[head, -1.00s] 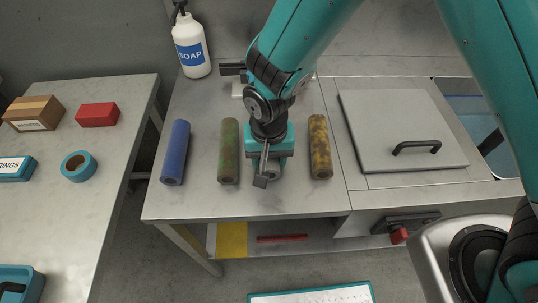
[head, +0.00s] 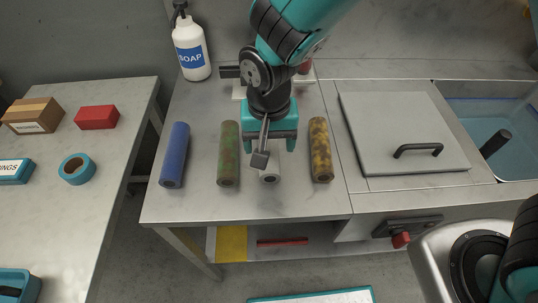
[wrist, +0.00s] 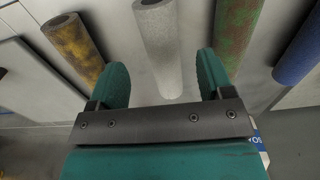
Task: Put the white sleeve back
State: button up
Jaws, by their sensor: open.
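The white sleeve (head: 270,173) lies on the grey worktop, between the green-and-brown mottled sleeve (head: 228,155) and the yellow-and-brown mottled sleeve (head: 320,150). My gripper (head: 270,146) is above it and hides its far part in the head view. In the wrist view the white sleeve (wrist: 160,45) shows pale and speckled beyond my gripper (wrist: 165,78). The two teal fingers are open and wide apart, with nothing held between them. The sleeve lies in line with the gap between them.
A blue sleeve (head: 175,155) lies at the left of the row. A soap bottle (head: 191,48) stands at the back left. A grey lid with a handle (head: 402,130) and a water basin (head: 490,130) are at right. A side table (head: 105,155) is at left.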

jog(key=s+d+r+n+y, duration=0.3)
jog(key=d+r, duration=0.4)
jog(key=r, duration=0.6)
jog(key=s+d+r+n, duration=0.2)
jog(key=s, duration=0.2)
jog(key=s+d+r+n+y, duration=0.1)
jog(key=s+d+r+n, duration=0.1)
jog(key=s, duration=0.3)
jog(key=shift+s+d+r+n, duration=0.3)
jog(key=shift+d+r, duration=0.05)
